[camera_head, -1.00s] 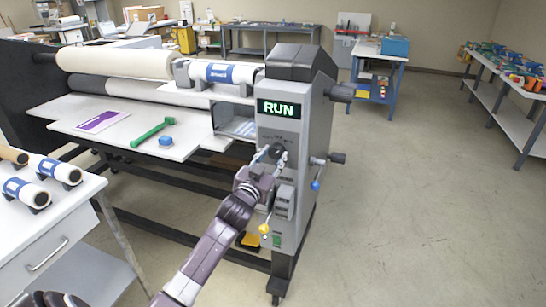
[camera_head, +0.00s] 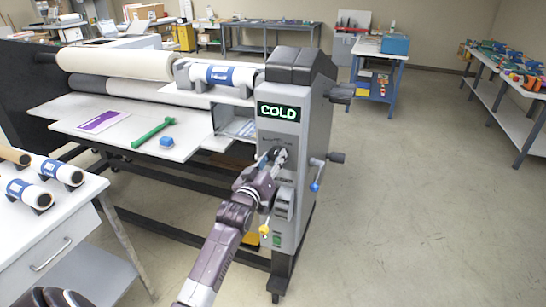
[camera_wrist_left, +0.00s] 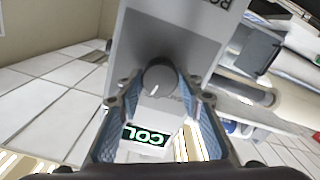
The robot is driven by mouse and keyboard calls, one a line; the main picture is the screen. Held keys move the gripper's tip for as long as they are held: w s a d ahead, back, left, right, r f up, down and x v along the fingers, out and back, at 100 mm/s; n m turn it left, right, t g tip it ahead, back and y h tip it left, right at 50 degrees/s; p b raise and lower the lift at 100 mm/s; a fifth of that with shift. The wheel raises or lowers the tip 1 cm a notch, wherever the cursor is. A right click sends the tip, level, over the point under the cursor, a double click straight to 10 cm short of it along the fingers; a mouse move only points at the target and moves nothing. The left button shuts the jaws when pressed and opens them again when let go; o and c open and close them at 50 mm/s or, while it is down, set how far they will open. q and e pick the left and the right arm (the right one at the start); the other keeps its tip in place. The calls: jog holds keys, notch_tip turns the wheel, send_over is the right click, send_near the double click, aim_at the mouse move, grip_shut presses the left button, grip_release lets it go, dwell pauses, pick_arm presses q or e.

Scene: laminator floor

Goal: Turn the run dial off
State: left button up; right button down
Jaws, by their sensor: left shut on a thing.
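The laminator's control post (camera_head: 307,135) stands at the middle of the head view. Its display (camera_head: 279,112) reads COLD in green; part of it also shows in the left wrist view (camera_wrist_left: 146,136). The run dial (camera_head: 279,154) is a dark round knob on the post's front panel, partly hidden by my gripper. In the left wrist view the dial (camera_wrist_left: 160,77) is grey with a white pointer line. My left gripper (camera_head: 270,157) is shut on the dial, with its fingertips (camera_wrist_left: 160,90) on either side of it. My right gripper is not in view.
A lever with a blue knob (camera_head: 315,186) sticks out right of the panel, and a yellow knob (camera_head: 264,231) hangs below. The floor to the right is clear.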

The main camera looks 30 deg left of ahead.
pick_arm(q)
jog(key=shift+n, duration=1)
jog(key=o, duration=1.1)
jog(key=shift+s, duration=0.15)
jog(key=v, duration=1.1)
jog(key=shift+s+d+p, duration=0.2)
jog(key=shift+s+p, duration=0.1)
jog(key=shift+s, duration=0.1)
